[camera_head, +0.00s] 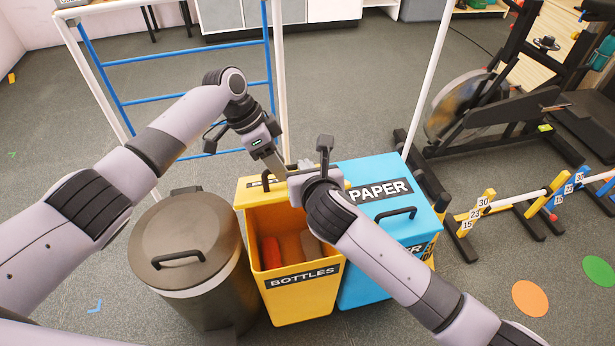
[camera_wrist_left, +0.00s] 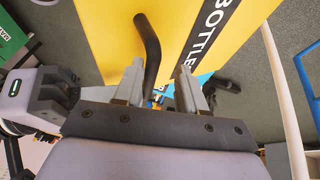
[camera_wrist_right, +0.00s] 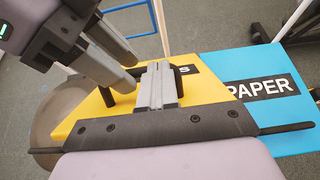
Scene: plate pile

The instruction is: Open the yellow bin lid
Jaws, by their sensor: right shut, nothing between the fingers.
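The yellow bin (camera_head: 300,300) marked BOTTLES stands between a dark bin and a blue one. Its front opening is uncovered, with a red item and a brown item inside. Its yellow lid (camera_head: 254,190) is up at the back; it also shows in the right wrist view (camera_wrist_right: 205,92). My left gripper (camera_head: 272,168) is at the lid. In the left wrist view its spread fingers (camera_wrist_left: 160,85) have the black lid handle (camera_wrist_left: 150,45) between them; I cannot tell if they touch it. My right gripper (camera_wrist_right: 160,85) is shut and empty over the lid; my right wrist hides part of it.
The dark round bin (camera_head: 185,240) stands close on the left, and the blue PAPER bin (camera_head: 385,220) is against the right side. A blue-barred rack (camera_head: 185,95) is behind. An exercise bike (camera_head: 500,120) and low hurdles (camera_head: 490,205) are at the right.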

